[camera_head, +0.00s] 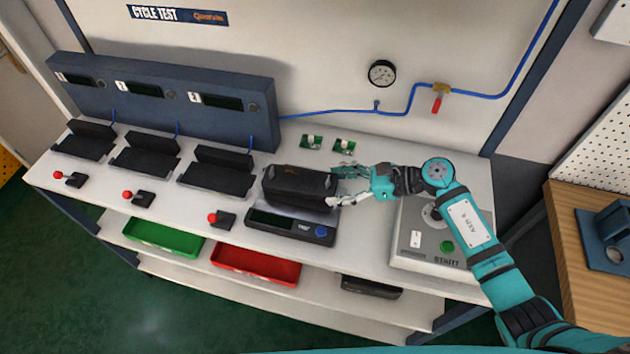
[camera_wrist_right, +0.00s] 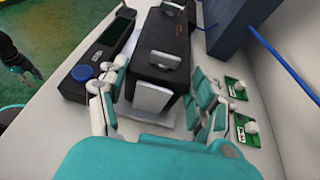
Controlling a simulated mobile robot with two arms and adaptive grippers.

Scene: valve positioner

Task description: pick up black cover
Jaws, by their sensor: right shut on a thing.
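In the right wrist view, the fingers (camera_wrist_right: 158,99) lie on both sides of that end.
Three black stands (camera_head: 214,175) line the left of the bench, with red-knobbed levers (camera_head: 222,219) in front. Two green boards (camera_head: 311,142) lie behind the cover. The START box (camera_head: 425,240) is under my right arm. Green and red trays (camera_head: 256,265) sit on the shelf below.

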